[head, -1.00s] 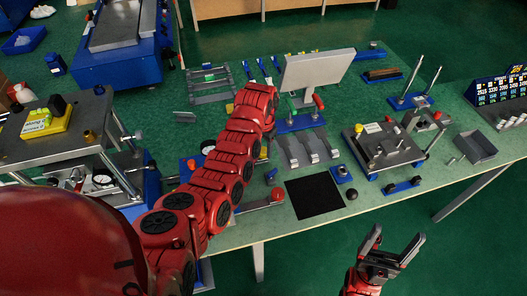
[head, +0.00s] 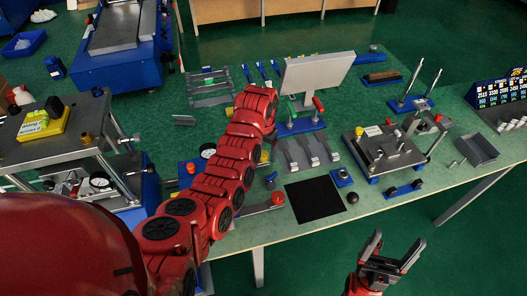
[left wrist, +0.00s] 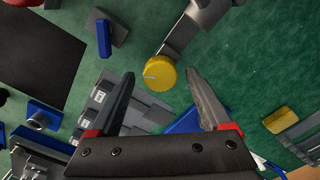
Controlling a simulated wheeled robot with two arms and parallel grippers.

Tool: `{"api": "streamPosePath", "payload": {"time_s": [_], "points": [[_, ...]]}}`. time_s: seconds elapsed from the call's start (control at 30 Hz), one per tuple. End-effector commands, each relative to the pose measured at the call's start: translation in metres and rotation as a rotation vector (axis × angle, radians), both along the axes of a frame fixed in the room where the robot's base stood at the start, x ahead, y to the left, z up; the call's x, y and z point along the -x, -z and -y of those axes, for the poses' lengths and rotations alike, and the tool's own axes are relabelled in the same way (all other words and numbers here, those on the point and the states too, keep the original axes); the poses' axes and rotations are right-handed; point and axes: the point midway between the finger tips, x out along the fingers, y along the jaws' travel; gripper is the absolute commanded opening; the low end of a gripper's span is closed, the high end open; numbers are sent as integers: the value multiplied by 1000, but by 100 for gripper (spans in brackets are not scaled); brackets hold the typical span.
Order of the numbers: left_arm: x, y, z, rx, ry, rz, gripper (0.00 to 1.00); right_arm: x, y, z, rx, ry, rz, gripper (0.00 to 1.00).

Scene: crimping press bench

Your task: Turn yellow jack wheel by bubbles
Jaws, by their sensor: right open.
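The yellow wheel (left wrist: 160,75) is a round knob with a pale mark, on a grey metal part. In the left wrist view it lies just beyond and between the fingertips of my left gripper (left wrist: 162,82), which is open and does not appear to touch it. A bit of yellow (head: 264,156) shows beside my left arm in the head view; the left fingers are hidden there. A yellow block with printed labels (head: 44,124), possibly the bubble level, sits on a raised plate at the left; its bubbles are too small to read. My right gripper (head: 397,248) is open and empty off the bench's front edge.
A black mat (head: 315,198), a grey monitor-like panel (head: 316,72) and a grey fixture with posts (head: 385,152) stand on the green bench. A dial gauge (head: 208,150) is left of my arm. A yellow block (left wrist: 278,120) lies right of the wheel in the wrist view.

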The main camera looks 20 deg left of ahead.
Motion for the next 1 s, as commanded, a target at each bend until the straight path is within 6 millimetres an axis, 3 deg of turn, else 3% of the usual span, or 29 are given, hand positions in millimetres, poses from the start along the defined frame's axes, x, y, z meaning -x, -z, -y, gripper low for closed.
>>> {"api": "streamPosePath", "payload": {"time_s": [0.37,0.47,0.5,0.57,0.73,1.0], "points": [[0,-9,0,-1,0,0,82,0,5,0,0,0,0,82],[-1,-27,0,-1,-1,4,82,0,11,0,0,0,0,82],[0,-45,-2,0,-3,1,82,0,-4,0,0,0,-1,82],[1,-64,-1,1,-2,-2,82,0,-17,0,0,0,0,82],[1,-98,-2,-1,-2,-2,82,0,-34,0,0,0,0,82],[0,-148,-3,-5,-2,0,82,0,-38,0,0,0,0,82]]}}
